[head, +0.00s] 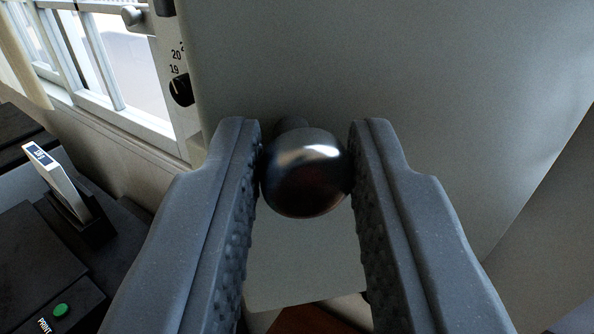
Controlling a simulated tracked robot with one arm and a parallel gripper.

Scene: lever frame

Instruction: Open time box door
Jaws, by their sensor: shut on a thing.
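A grey door panel (420,70), which looks like the time box door, fills the upper middle and right of the head view. A round shiny dark metal knob (303,175) sticks out from it on a short stem. My gripper (306,170) has one finger on each side of the knob and is shut on it near the fingertips. To the left of the panel is a pale strip with a black dial (181,90) and the numbers 19 and 20. The inside of the box is not visible.
A window (95,50) is at the upper left, with another pale knob (132,16) in front of it. At lower left, a dark machine marked PRINT has a green button (61,310), and a white device (57,180) stands in a black holder.

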